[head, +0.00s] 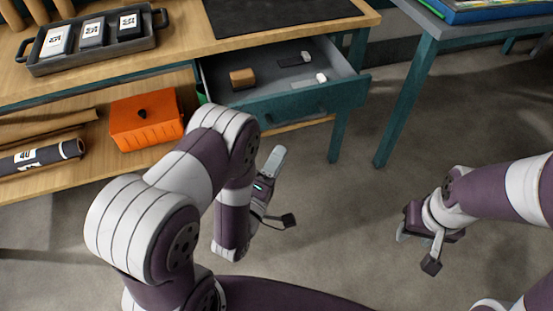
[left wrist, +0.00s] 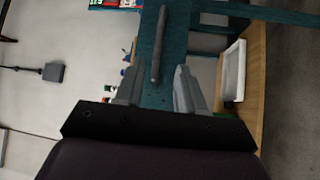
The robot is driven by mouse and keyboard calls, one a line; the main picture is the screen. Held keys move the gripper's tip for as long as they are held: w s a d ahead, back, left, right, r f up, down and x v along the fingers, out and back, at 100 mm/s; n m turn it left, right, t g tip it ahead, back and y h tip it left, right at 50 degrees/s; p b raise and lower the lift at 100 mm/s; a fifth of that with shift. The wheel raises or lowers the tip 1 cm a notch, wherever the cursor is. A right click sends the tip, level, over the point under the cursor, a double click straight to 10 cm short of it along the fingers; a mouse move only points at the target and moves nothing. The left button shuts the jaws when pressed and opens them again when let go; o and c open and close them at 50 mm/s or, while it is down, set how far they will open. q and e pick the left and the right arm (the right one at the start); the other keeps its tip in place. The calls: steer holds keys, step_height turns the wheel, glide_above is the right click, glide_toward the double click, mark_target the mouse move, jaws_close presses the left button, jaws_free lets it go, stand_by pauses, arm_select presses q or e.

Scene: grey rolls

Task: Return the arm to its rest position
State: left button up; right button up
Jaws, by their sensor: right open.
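My left arm reaches in from the left in the head view and bends down in front of the bench. My left gripper (head: 272,172) hangs over the floor, just in front of the open drawer (head: 318,101). In the left wrist view its fingers (left wrist: 158,74) stand apart with nothing held. A grey bar handle (left wrist: 158,45) on a teal front lies beyond them. My right gripper (head: 420,242) is open and empty over the floor at the right, well apart from the furniture.
The pulled-out drawer holds a brown block (head: 242,78) and small white-and-grey items. An orange box (head: 146,120) and dark roll (head: 42,158) lie on the lower shelf. A black tray (head: 90,62) is on the bench. A teal-legged table (head: 408,95) stands right. Floor between my arms is clear.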

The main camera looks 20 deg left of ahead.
stand_by(0.3)
arm_select(q)
steer(key=s+a+f+m+g+y, duration=0.1)
steer(key=s+f+m+g, duration=0.1)
steer(key=f+m+g, duration=0.4)
steer(key=s+a+f+m+g+y, duration=0.1)
steer(key=s+f+m+g, duration=0.15)
steer(key=f+g, duration=0.4)
steer(key=s+a+r+m+g+y, duration=0.1)
steer(key=s+r+m+g+y, duration=0.1)
steer(key=s+m+g, duration=0.25)
steer(key=s+a+r+m+g, duration=0.2)
steer(key=s+r, duration=0.3)
steer(key=r, duration=0.4)
steer(key=w+r+t+p, duration=0.1)
steer(key=w+r+p, duration=0.2)
steer(key=r+p, duration=2.4)
step_height(320, 180, up, 4)
steer(key=shift+a+f+n+p, duration=0.1)
steer(key=shift+a+n+p, duration=0.1)
steer(key=shift+n+p, duration=0.15)
